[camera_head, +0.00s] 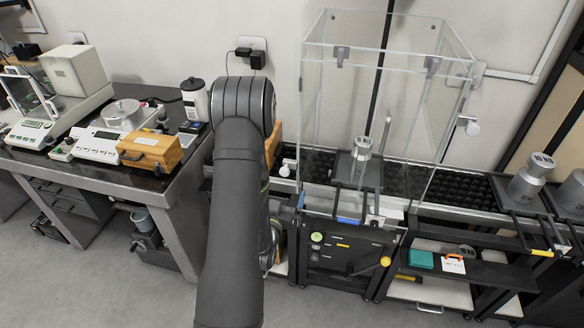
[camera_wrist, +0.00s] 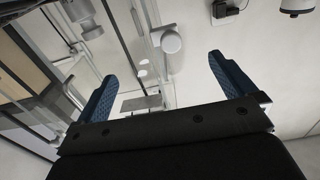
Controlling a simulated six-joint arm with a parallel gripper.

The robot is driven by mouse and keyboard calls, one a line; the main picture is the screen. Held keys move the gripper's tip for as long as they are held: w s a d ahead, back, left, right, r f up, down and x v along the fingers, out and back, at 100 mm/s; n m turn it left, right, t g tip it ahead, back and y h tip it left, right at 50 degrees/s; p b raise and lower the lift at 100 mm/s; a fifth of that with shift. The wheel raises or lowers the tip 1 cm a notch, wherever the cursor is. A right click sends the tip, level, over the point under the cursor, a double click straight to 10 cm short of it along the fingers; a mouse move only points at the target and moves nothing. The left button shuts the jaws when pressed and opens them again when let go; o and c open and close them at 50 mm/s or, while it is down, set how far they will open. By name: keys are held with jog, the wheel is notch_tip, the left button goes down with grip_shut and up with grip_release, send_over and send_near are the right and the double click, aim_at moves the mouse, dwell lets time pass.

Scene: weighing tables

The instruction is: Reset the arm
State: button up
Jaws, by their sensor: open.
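My arm (camera_head: 238,180) rises in the middle of the head view, its bent top in front of the wall and the left table. My gripper does not show clearly in the head view, where the arm hides it. In the wrist view my gripper (camera_wrist: 165,85) has its two blue fingers wide apart with nothing between them. Behind the fingers are the wall and glass enclosure parts. The wrist picture looks tilted or turned over.
A tall glass enclosure (camera_head: 312,110) with a metal weight (camera_head: 362,148) stands right of my arm. A wooden box (camera_head: 150,151) and balances stand on the left table (camera_head: 130,182). A large 10 KG weight (camera_head: 527,180) is at the far right. Open floor lies in front.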

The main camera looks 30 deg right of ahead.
jog(key=shift+x, duration=1.5)
jog(key=v, duration=1)
